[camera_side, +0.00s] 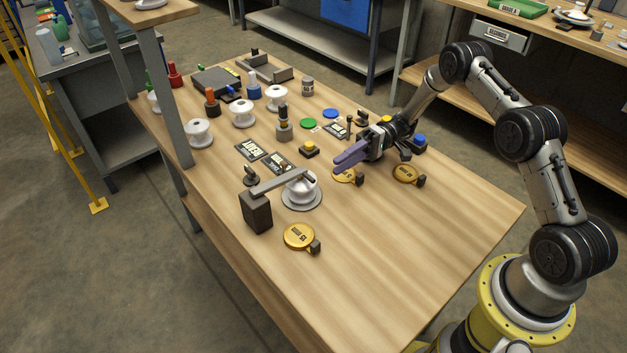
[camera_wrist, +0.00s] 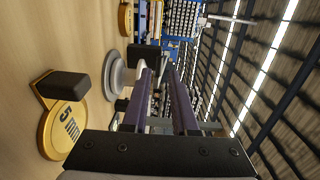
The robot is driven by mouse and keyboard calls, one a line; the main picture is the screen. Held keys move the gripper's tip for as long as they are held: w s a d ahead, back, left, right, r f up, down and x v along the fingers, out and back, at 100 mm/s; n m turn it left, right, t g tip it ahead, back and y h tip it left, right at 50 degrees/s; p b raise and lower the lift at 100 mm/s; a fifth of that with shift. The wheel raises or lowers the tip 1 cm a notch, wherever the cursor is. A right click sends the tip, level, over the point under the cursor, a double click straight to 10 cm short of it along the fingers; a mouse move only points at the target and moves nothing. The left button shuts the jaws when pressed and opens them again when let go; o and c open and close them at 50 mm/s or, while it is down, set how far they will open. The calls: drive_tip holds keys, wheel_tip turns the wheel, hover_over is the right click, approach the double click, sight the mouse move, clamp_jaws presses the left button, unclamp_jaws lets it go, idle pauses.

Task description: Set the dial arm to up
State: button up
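A grey bar (camera_side: 282,182), possibly the dial arm, runs from the top of a dark upright block (camera_side: 257,212) across to a white insulator (camera_side: 303,190) on a round grey base. It lies roughly level, and I cannot tell its marked settings. My gripper (camera_side: 340,159) has purple fingers and hovers above the table, right of and behind the insulator, apart from the bar. In the wrist view, the two fingers (camera_wrist: 160,75) show a narrow gap with nothing held. The insulator's round base (camera_wrist: 112,77) shows left of them. A dark block (camera_wrist: 146,54) partly hides what lies beyond.
Gold discs with dark blocks lie in front (camera_side: 299,236), under the gripper (camera_side: 345,177) and at right (camera_side: 405,173). Black label plates (camera_side: 254,150), a yellow button (camera_side: 309,149) and white insulators (camera_side: 242,113) stand behind. The table's front right is clear.

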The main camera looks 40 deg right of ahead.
sight(314, 181)
drive_tip(key=a, duration=0.9)
drive_tip(key=shift+a+f, duration=0.15)
clamp_jaws()
idle(1.1)
